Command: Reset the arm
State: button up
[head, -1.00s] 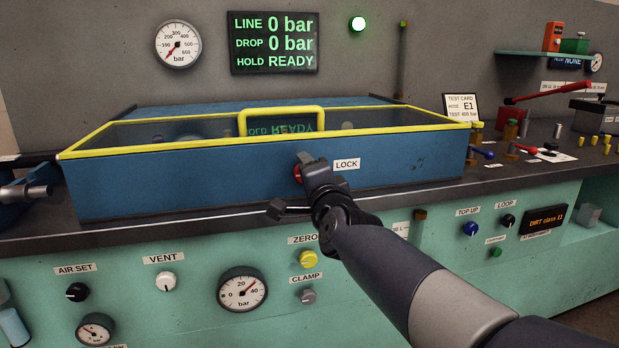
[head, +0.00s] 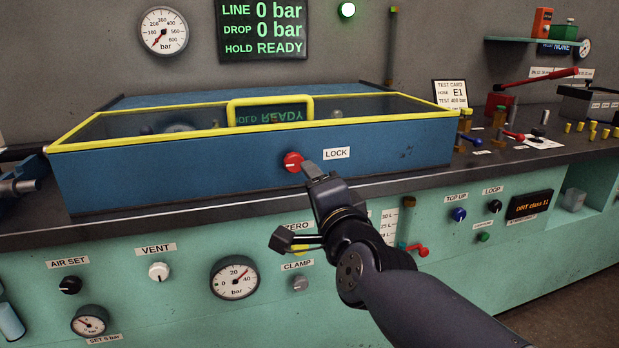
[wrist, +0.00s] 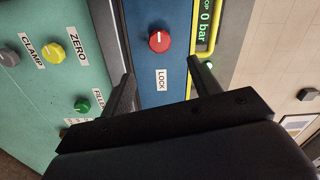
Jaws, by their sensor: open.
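My gripper (head: 297,205) is in front of the blue test box, below and near the red LOCK knob (head: 293,162). In the wrist view my gripper (wrist: 160,75) has its two fingers spread wide with nothing between them. The red knob (wrist: 159,41) shows beyond the fingertips, apart from them, with the LOCK label under it.
The blue box (head: 200,180) has a yellow-framed lid (head: 390,133), which is closed. The display (head: 262,30) reads LINE 0 bar, DROP 0 bar, HOLD READY.

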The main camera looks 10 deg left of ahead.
aim_at(297, 164)
jog(key=shift+s+d, duration=0.2)
jog(key=shift+s, duration=0.05)
jog(key=shift+w, duration=0.1)
jog(key=b+x, duration=0.1)
jog(key=x, duration=0.9)
jog(key=shift+w+a, duration=0.2)
jog(key=shift+a, duration=0.1)
